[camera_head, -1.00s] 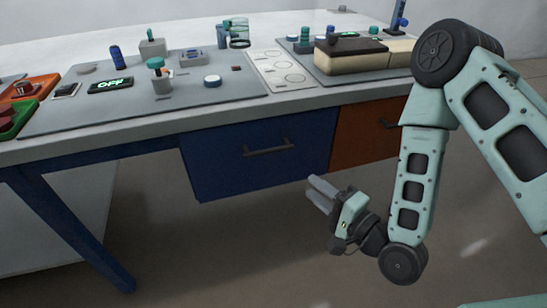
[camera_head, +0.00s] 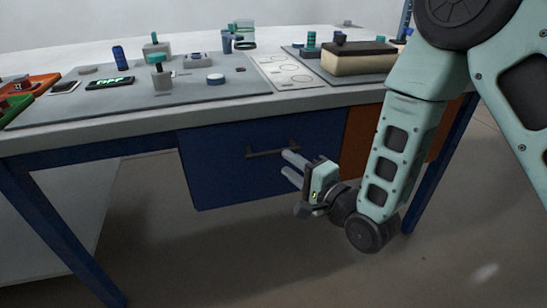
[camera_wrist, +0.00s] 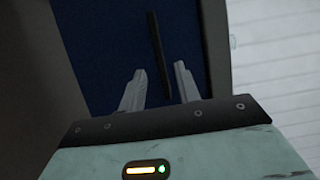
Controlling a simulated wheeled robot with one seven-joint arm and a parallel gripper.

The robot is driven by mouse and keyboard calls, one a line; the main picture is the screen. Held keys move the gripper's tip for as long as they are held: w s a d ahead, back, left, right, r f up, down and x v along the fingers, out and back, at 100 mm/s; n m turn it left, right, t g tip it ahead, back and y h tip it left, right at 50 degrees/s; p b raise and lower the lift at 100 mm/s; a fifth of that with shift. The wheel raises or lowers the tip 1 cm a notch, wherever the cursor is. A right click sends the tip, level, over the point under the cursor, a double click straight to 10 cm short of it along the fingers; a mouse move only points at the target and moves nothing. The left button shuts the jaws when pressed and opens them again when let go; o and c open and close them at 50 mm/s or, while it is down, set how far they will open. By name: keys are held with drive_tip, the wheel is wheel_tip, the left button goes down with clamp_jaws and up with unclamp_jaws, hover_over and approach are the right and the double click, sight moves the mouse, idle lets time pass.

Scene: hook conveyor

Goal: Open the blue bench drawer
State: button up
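The blue drawer (camera_head: 230,180) sits under the front edge of the bench and looks shut. Its dark bar handle (camera_head: 268,150) runs sideways across the front. My gripper (camera_head: 292,168) is in front of the drawer, at the right end of the handle and slightly below it in the head view. In the wrist view the two fingers of my gripper (camera_wrist: 158,88) are apart, with the dark handle (camera_wrist: 159,60) lying ahead between their tips against the blue front (camera_wrist: 105,50). I cannot tell that either finger touches the handle.
An orange drawer (camera_head: 360,140) is right of the blue one, partly behind my arm. A blue bench leg (camera_head: 60,235) stands at left. The floor below is clear.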

sight(275, 154)
drive_tip(key=x, duration=0.6)
drive_tip(key=shift+w+a, duration=0.25)
drive_tip(key=shift+w, duration=0.05)
clamp_jaws()
